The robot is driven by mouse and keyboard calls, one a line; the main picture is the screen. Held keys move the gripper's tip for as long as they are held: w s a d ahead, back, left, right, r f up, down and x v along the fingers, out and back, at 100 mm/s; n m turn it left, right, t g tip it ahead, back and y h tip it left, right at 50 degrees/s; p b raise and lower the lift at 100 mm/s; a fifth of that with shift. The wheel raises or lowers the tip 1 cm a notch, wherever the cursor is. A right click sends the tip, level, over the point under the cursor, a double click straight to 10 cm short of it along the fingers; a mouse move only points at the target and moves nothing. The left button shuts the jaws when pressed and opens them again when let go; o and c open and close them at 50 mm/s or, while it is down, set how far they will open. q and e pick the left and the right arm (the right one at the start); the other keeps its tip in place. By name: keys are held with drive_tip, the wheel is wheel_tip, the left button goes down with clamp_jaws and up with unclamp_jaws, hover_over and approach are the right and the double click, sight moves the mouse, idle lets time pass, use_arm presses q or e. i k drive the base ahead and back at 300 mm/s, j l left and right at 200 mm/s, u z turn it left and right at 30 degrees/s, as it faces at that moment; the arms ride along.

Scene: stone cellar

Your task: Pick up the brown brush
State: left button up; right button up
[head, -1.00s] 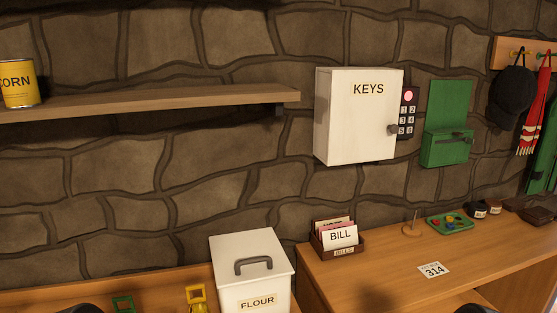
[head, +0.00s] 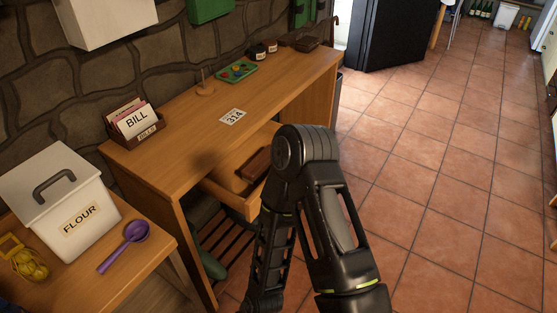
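A reddish-brown object (head: 256,163) lies in the open drawer (head: 232,197) of the wooden desk. It may be the brown brush, but my arm covers part of it and I cannot make out bristles. My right arm stands in front of the drawer, bent at the elbow, with its forearm pointing down past the desk's front. The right gripper's fingers are not visible. My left gripper is not in view.
The desk (head: 165,150) holds a bill box (head: 135,125), a 314 card (head: 232,117) and a green tray (head: 237,72). A flour bin (head: 75,215) and purple scoop (head: 124,246) are on the left counter. A slatted rack (head: 235,240) is below the drawer. Tiled floor (head: 430,170) is open at right.

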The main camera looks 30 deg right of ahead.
sight(256, 168)
drive_tip(key=l+z, duration=0.5)
drive_tip(key=i+l+z, duration=0.15)
drive_tip(key=l+z, duration=0.35)
drive_tip(key=i+l, duration=0.1)
drive_tip(key=l, duration=0.25)
drive_tip(key=i+l, duration=0.15)
drive_tip(key=l, duration=0.25)
drive_tip(key=i+l+z, duration=0.1)
drive_tip(key=l, duration=0.25)
